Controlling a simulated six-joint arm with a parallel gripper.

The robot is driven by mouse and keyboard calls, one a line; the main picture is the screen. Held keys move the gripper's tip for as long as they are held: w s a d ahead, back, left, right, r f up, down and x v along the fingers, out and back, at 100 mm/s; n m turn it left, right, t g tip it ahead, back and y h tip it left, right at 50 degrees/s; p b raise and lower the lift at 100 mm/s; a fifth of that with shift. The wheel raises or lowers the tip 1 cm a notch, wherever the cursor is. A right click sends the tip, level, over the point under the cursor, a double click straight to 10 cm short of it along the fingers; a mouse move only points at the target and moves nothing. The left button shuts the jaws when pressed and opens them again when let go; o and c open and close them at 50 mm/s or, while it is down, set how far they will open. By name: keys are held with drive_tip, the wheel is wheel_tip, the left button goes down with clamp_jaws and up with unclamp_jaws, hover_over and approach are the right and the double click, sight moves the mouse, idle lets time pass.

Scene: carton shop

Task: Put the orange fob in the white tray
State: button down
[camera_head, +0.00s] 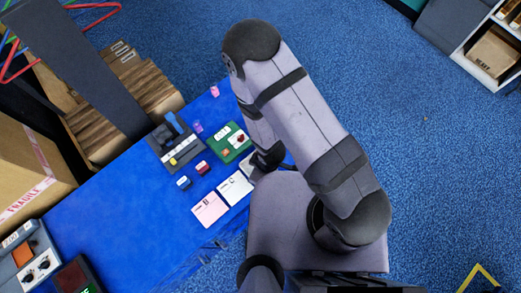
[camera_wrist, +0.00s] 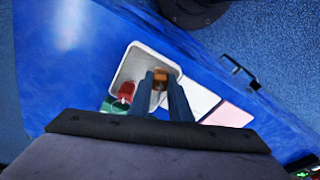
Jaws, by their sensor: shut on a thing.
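The white tray (camera_wrist: 126,68) lies on the blue table in the wrist view, with its rim around a grey inside. My gripper (camera_wrist: 161,78) is over the tray, its two dark fingers pointing into it. The orange fob (camera_wrist: 160,73) shows between the fingertips, and the gripper is shut on it. The fingers hide part of the fob and the tray. I cannot tell how high the fob is above the tray floor. In the head view my arm hides the fingertips, the fob and most of the tray area.
A green board (camera_head: 231,143) with a red thing (camera_head: 240,138) lies left of my arm. A white card (camera_head: 236,187) and a pink card (camera_head: 209,208) lie nearby. A dark grey holder (camera_head: 178,150) stands farther left.

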drive_tip(key=shift+f, duration=0.15)
drive_tip(key=c, duration=1.9)
unclamp_jaws()
drive_tip(key=shift+r, duration=0.7)
drive_tip(key=r+p, duration=0.2)
drive_tip(key=r, duration=0.1)
drive_tip(key=d+r+p, duration=0.1)
drive_tip(key=r+p, duration=0.1)
drive_tip(key=r, duration=0.2)
drive_tip(key=r+p, duration=0.3)
drive_tip(key=shift+s+d+r, duration=0.15)
drive_tip(key=shift+s+r, duration=0.2)
drive_tip(key=shift+r, duration=0.05)
